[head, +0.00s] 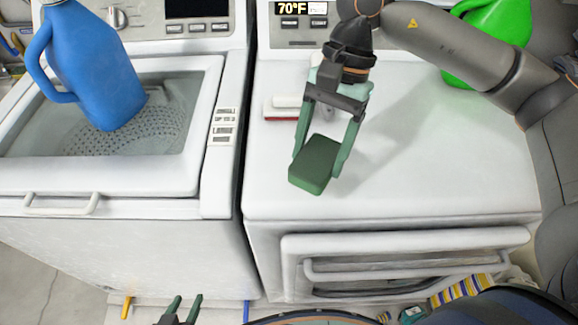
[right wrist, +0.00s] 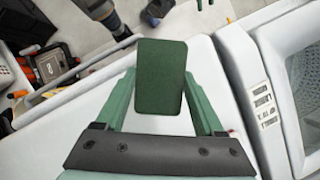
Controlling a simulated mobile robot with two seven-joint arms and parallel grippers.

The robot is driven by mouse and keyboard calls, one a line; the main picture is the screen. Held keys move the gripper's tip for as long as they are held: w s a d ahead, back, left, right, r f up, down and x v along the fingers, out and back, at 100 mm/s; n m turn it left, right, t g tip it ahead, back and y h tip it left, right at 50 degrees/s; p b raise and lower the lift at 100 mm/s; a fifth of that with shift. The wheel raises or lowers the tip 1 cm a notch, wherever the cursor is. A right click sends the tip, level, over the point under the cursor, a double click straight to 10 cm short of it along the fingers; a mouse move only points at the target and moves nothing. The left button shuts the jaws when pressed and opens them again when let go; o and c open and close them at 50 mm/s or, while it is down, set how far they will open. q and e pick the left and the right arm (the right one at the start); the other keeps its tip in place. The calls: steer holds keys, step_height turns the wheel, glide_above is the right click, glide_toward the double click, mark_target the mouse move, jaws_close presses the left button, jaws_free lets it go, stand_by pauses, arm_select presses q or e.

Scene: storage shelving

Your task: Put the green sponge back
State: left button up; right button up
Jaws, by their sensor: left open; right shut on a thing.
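The green sponge (head: 315,165) is a dark green block between the fingers of my right gripper (head: 319,158). That gripper reaches down from above and is shut on it over the white top of the right-hand machine (head: 430,170). I cannot tell whether the sponge touches the top. In the right wrist view the sponge (right wrist: 160,77) sits between the fingertips and sticks out past them. My left gripper (head: 183,309) is low at the bottom edge of the head view, in front of the machines, open and empty.
A brush with a white handle (head: 287,102) and red edge lies behind the sponge. A green jug (head: 497,28) stands at the back right, partly hidden by my right arm. A blue jug (head: 95,65) is over the left washer's lid (head: 180,160).

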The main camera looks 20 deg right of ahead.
mark_target(303, 156)
steer(key=s+a+r+m+t, duration=0.1)
steer(key=m, duration=0.2)
steer(key=s+a+r+m+t+b, duration=0.1)
steer(key=m, duration=0.2)
steer(key=s+r+m+t+y+b, duration=0.1)
steer(key=s+r+m, duration=0.1)
steer(key=m, duration=0.2)
steer(key=shift+a+t, duration=0.4)
steer(key=s+a+r+m+t+h+b, duration=0.1)
steer(key=s+r+m+t+h+b, duration=0.2)
steer(key=m, duration=0.7)
steer(key=shift+m+y, duration=0.4)
steer(key=w+f, duration=0.1)
steer(key=w, duration=0.1)
steer(key=w+d+f+p, duration=0.1)
steer(key=w+f, duration=0.1)
steer(key=w, duration=0.1)
steer(key=w+f, duration=0.1)
steer(key=w, duration=0.1)
steer(key=shift+w+d+f+p, duration=0.15)
steer(key=shift+w+f+p, duration=0.05)
steer(key=shift+f+p, duration=0.2)
steer(key=w+f, duration=0.4)
steer(key=f, duration=0.1)
steer(key=shift+w+d, duration=0.2)
steer(key=shift+d, duration=0.05)
steer(key=shift+w+f, duration=0.15)
steer(key=x, duration=0.3)
steer(key=shift+d+f+p, duration=0.35)
steer(key=shift+f, duration=0.2)
